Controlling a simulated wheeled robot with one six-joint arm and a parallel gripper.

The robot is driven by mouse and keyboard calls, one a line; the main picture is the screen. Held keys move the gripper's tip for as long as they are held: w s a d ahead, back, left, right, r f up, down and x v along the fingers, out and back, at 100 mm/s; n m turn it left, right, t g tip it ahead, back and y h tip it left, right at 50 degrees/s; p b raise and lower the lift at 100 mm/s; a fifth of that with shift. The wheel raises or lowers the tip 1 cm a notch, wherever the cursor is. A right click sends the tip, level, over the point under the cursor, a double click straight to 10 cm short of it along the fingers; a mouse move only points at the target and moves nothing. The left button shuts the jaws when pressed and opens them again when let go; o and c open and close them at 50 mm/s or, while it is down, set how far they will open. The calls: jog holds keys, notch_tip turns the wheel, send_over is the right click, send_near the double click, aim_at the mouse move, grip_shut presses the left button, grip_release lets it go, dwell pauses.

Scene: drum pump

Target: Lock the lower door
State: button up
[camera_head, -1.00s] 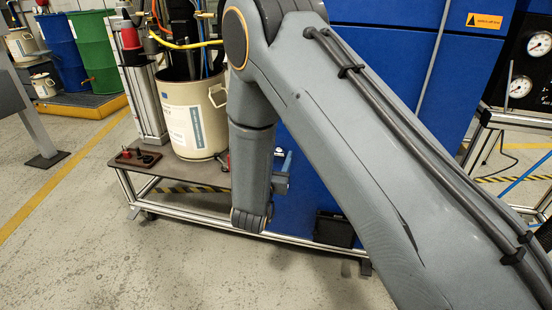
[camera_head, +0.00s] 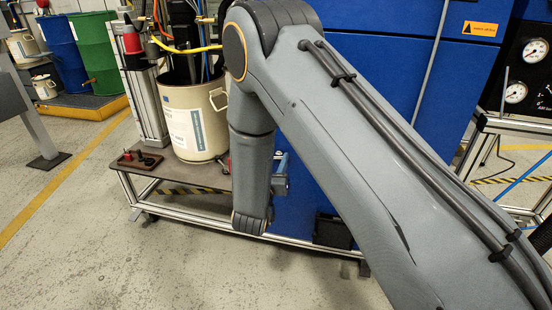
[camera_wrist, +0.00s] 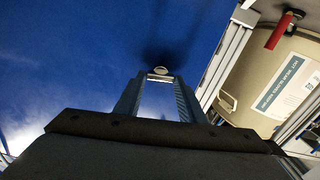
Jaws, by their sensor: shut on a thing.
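The blue door (camera_wrist: 75,60) fills the left and middle of the wrist view. In the head view the blue cabinet front (camera_head: 390,75) stands behind my arm. My gripper (camera_wrist: 159,80) points at the door, its two grey-blue fingers on either side of a small pale round metal piece (camera_wrist: 160,70) that looks like the lock. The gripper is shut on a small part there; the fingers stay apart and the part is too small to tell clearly. In the head view my gripper (camera_head: 281,174) is mostly hidden behind my forearm.
A cream bucket (camera_head: 193,123) stands on a low cart shelf (camera_head: 205,178) left of the cabinet, close to my arm; it also shows at the right of the wrist view (camera_wrist: 275,80). A gauge panel (camera_head: 530,75) is at the right. The floor in front is free.

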jog(key=n+p, duration=0.3)
jog(key=shift+a+r+n, duration=0.1)
jog(key=shift+r+n, duration=0.05)
jog(key=shift+n, duration=0.15)
jog(key=n+p, duration=0.2)
jog(key=n, duration=0.2)
jog(key=shift+n+p, duration=0.3)
jog(key=shift+p, duration=0.05)
jog(key=n+p, duration=0.1)
jog(key=n, duration=0.3)
jog(key=shift+a+f+p, duration=0.15)
jog(key=shift+f+p, duration=0.05)
jog(key=shift+p, duration=0.2)
jog(key=shift+f+n+p, duration=0.1)
jog(key=shift+n+p, duration=0.4)
jog(key=shift+n, duration=1.6)
jog(key=o, duration=1)
jog(key=shift+o, duration=0.2)
jog(key=s+a, duration=0.1)
jog(key=s, duration=0.6)
jog(key=shift+s+a+p, duration=0.25)
jog(key=shift+s+p, duration=0.05)
